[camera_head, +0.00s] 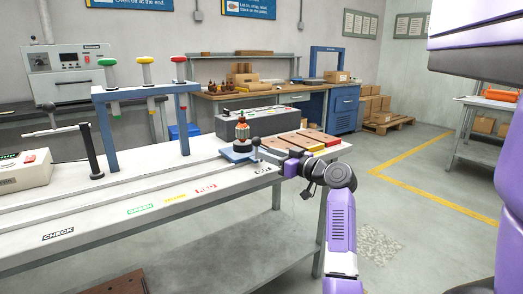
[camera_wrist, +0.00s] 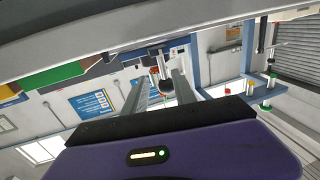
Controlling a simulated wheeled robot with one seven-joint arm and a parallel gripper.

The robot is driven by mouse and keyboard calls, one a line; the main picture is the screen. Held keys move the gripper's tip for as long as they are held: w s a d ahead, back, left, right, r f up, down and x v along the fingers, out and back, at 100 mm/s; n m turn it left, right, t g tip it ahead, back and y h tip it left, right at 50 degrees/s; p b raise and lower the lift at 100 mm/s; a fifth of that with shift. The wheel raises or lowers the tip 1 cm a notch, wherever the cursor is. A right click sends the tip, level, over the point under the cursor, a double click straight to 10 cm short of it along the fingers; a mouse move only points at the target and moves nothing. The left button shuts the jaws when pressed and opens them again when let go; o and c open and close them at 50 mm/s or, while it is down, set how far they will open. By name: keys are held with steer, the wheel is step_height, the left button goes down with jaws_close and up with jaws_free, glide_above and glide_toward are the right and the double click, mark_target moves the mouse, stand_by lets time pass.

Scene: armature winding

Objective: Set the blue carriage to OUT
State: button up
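The blue carriage (camera_head: 236,155) sits on the bench rail near its right part, close to a small label (camera_head: 263,170) too small to read surely. It bears a dark armature with a red-orange top (camera_head: 242,130). My gripper (camera_head: 268,153) is at the carriage's right side, by a dark round knob (camera_head: 256,141). I cannot tell whether the fingers touch the knob.
The white bench (camera_head: 110,215) has CHECK (camera_head: 58,233), GREEN (camera_head: 140,209), YELLOW (camera_head: 175,198) and RED (camera_head: 205,188) labels along the rail. A blue frame (camera_head: 145,90) with green, yellow and red knobs stands over the rail.

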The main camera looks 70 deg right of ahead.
steer(key=shift+v, duration=1.25)
steer(key=shift+d, duration=0.1)
